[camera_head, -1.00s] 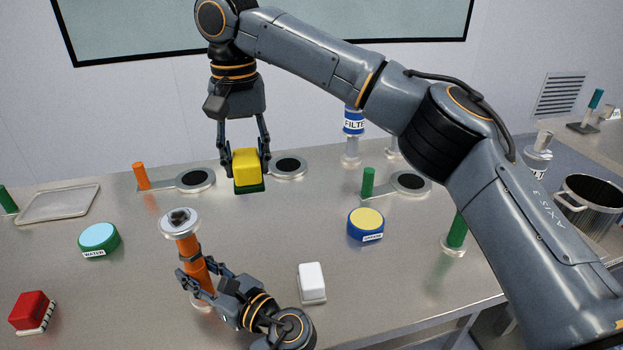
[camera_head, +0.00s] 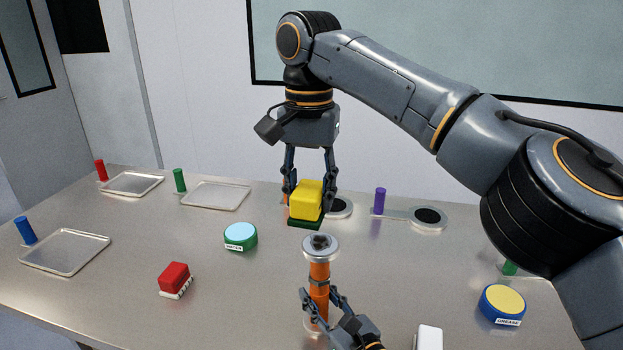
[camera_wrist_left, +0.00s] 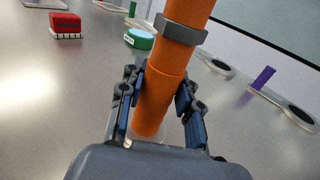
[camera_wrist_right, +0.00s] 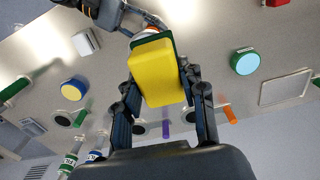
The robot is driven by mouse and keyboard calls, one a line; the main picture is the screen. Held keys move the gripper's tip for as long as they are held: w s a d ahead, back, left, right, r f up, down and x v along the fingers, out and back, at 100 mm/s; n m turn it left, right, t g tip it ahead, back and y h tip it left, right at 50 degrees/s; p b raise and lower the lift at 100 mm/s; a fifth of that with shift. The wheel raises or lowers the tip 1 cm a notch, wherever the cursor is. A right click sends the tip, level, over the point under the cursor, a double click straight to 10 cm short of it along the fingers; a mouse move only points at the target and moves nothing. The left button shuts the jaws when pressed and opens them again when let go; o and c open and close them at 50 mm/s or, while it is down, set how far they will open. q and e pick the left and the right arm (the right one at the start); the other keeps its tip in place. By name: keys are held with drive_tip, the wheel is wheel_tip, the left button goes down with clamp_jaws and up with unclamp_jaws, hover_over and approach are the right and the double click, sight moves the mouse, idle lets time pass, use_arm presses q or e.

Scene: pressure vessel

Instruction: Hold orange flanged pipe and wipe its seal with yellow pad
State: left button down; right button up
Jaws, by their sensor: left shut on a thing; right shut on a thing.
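The orange flanged pipe (camera_head: 319,283) stands upright on the table, with a silver flange and a dark seal (camera_head: 320,242) on top. My left gripper (camera_head: 325,298) is shut around its lower part. The pipe also fills the middle of the left wrist view (camera_wrist_left: 163,95), with a grey collar above the fingers. My right gripper (camera_head: 310,190) is shut on the yellow pad (camera_head: 308,198), which has a dark green underside. The pad is above and behind the flange in the head view, apart from it. It also shows in the right wrist view (camera_wrist_right: 157,72), where it hides most of the flange.
A green WATER tin (camera_head: 240,236), a red brush (camera_head: 174,279) and a blue GREASE tin (camera_head: 502,304) stand around the pipe. A white block (camera_head: 429,338) is at the front. Metal trays (camera_head: 65,251) lie at left. Round dark pads (camera_head: 429,216) lie at the back.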

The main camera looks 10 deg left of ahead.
wheel_tip(320, 180, down, 5)
drive_tip(key=shift+f, duration=0.2)
drive_tip(key=shift+w+d+f, duration=0.15)
drive_tip(key=shift+d, duration=0.6)
drive_tip(key=shift+c, duration=1)
drive_tip(key=shift+d, duration=1.35)
use_arm(q)
drive_tip(key=shift+d, duration=0.1)
use_arm(e)
drive_tip(key=shift+a+f, duration=0.1)
drive_tip(key=shift+a, duration=2.1)
drive_tip(key=shift+d+r, duration=0.1)
drive_tip(key=shift+r, duration=4.25)
